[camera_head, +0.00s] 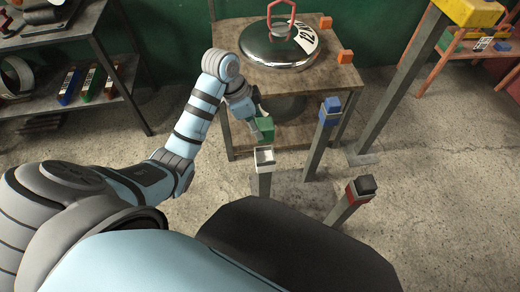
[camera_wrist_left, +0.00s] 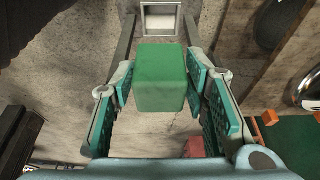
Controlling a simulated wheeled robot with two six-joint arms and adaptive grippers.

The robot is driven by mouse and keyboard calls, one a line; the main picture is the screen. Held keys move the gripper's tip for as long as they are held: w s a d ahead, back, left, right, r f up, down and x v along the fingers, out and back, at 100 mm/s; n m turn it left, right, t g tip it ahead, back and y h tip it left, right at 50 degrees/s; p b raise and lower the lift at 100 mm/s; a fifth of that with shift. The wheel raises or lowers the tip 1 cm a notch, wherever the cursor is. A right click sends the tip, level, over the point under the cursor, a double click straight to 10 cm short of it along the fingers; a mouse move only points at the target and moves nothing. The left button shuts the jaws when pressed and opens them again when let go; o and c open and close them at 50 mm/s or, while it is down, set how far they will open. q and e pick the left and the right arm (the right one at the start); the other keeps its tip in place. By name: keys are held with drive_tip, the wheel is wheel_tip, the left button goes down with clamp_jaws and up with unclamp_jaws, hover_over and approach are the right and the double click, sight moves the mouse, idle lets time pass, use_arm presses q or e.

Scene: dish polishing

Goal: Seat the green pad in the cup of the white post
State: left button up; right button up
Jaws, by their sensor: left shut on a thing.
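The green pad (camera_head: 265,129) is a small block held in the fingers of my left gripper (camera_head: 258,124). In the left wrist view the pad (camera_wrist_left: 161,78) sits between the two teal-padded fingers. The white post's cup (camera_head: 264,157) is a square white-rimmed socket on a grey post, just below the pad in the head view. The cup also shows at the top of the left wrist view (camera_wrist_left: 161,18), apart from the pad, and it looks empty. My right gripper is out of both views.
A blue-topped post (camera_head: 329,108) stands right of the white one. A red-cupped post with a dark pad (camera_head: 362,187) is nearer right, and a yellow-topped post (camera_head: 467,12) farther right. A table (camera_head: 240,91) behind holds a round metal lid (camera_head: 281,48) and orange blocks (camera_head: 345,56).

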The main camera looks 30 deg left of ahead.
use_arm(q)
drive_tip(key=b, duration=0.4)
approach(257, 149)
drive_tip(key=d+f, duration=0.2)
drive_tip(key=f, duration=0.1)
drive_tip(key=d+f, duration=0.2)
drive_tip(key=shift+s+f, duration=0.2)
drive_tip(key=shift+s, duration=0.05)
drive_tip(key=shift+a+r+p, duration=0.1)
drive_tip(key=shift+p, duration=0.25)
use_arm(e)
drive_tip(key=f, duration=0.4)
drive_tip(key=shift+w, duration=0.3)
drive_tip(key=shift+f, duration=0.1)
use_arm(q)
drive_tip(key=o, duration=1.4)
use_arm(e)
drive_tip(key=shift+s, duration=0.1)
use_arm(q)
drive_tip(key=p+v, duration=0.4)
drive_tip(key=v, duration=0.8)
drive_tip(key=shift+w+p, duration=0.1)
drive_tip(key=shift+p, duration=0.3)
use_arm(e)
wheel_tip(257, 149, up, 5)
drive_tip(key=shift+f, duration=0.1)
